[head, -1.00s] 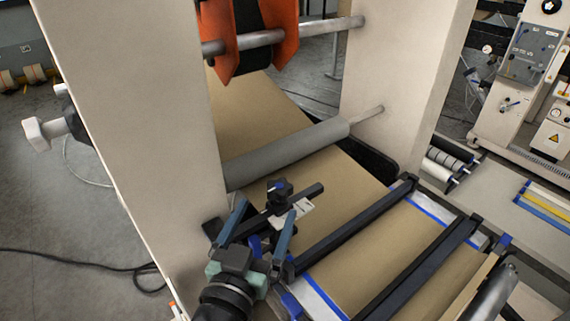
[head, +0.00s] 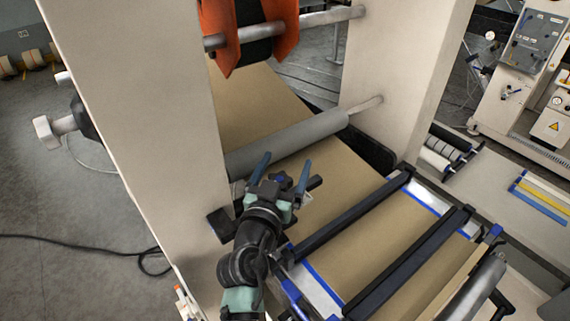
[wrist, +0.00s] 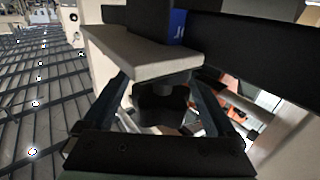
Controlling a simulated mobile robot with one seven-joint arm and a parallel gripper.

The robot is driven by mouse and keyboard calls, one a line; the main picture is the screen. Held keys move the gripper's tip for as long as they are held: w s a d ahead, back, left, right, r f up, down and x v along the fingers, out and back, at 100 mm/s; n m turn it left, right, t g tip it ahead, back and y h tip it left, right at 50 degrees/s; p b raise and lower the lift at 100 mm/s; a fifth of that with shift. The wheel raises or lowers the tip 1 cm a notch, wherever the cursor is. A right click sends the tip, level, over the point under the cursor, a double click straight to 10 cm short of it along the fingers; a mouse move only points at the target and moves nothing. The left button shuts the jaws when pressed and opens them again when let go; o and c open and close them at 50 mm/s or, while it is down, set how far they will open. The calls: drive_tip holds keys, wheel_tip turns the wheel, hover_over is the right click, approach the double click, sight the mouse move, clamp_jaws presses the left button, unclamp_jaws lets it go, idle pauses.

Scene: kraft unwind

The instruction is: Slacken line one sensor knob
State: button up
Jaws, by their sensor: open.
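The sensor knob is dark with a blue mark on top in the head view (head: 281,179), mostly hidden behind my gripper. It belongs to a black sensor bar (head: 316,183) beside the left upright, over the web's edge. My gripper (head: 283,163) is open, its two blue-grey fingers spread around that spot. In the wrist view a dark round knob (wrist: 165,105) shows between the fingers of my gripper (wrist: 162,82), with a gap on each side. A light grey plate (wrist: 140,58) and the black bar (wrist: 255,38) with a blue label lie across it. Contact cannot be told.
The cream left upright (head: 135,110) stands close beside my arm. A grey roller (head: 290,143) crosses just beyond the gripper. Dark crossbars (head: 350,215) lie over the brown kraft web (head: 375,240) on the right. An orange-sided unit (head: 285,45) hangs above.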

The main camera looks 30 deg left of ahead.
drive_tip(key=c, duration=1.4)
